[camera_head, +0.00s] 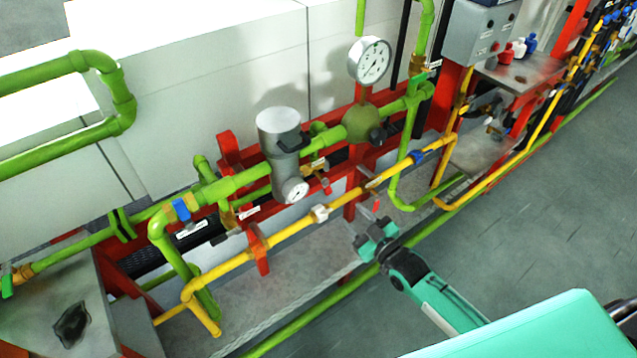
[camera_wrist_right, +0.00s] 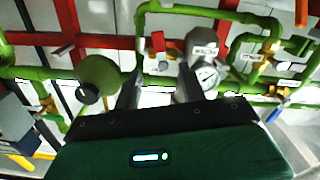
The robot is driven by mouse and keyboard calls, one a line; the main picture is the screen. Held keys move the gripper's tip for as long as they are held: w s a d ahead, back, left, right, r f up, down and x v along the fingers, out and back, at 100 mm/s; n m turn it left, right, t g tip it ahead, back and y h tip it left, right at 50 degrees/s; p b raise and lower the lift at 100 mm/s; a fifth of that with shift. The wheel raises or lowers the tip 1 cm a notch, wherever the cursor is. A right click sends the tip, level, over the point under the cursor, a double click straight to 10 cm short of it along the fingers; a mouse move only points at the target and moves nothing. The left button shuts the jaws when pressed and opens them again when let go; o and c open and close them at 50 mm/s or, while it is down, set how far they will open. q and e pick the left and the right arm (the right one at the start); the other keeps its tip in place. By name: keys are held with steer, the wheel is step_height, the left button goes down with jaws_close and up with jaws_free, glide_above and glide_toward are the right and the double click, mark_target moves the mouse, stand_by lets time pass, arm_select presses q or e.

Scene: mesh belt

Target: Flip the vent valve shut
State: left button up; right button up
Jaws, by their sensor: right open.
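Several small valves with labels sit on the green and yellow pipes; I cannot read which label marks the vent valve. A small brass valve with a red handle (camera_wrist_right: 158,41) shows in the right wrist view, beyond the fingers and between the green round body and the grey cylinder. In the head view a small brass valve (camera_head: 316,167) sits between those same two parts. My right gripper (camera_head: 375,237) is in front of the yellow pipe, apart from it; its two open fingers (camera_wrist_right: 159,92) have nothing between them. My left gripper is out of view.
A grey cylinder (camera_head: 279,135) with a small dial, a green round body (camera_head: 362,123) and a pressure gauge (camera_head: 370,61) stand behind the yellow pipe (camera_head: 285,233). A blue-handled valve (camera_head: 182,210) is at left. Grey floor (camera_head: 520,220) is clear at right.

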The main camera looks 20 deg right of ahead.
mark_target(328, 189)
steer(key=p+x, duration=0.1)
steer(key=x, duration=0.8)
steer(key=p+x, duration=0.1)
steer(key=x, duration=0.3)
steer(key=shift+w+a+r+p, duration=0.2)
steer(key=shift+w+r+p, duration=0.1)
steer(key=shift+w+r, duration=0.1)
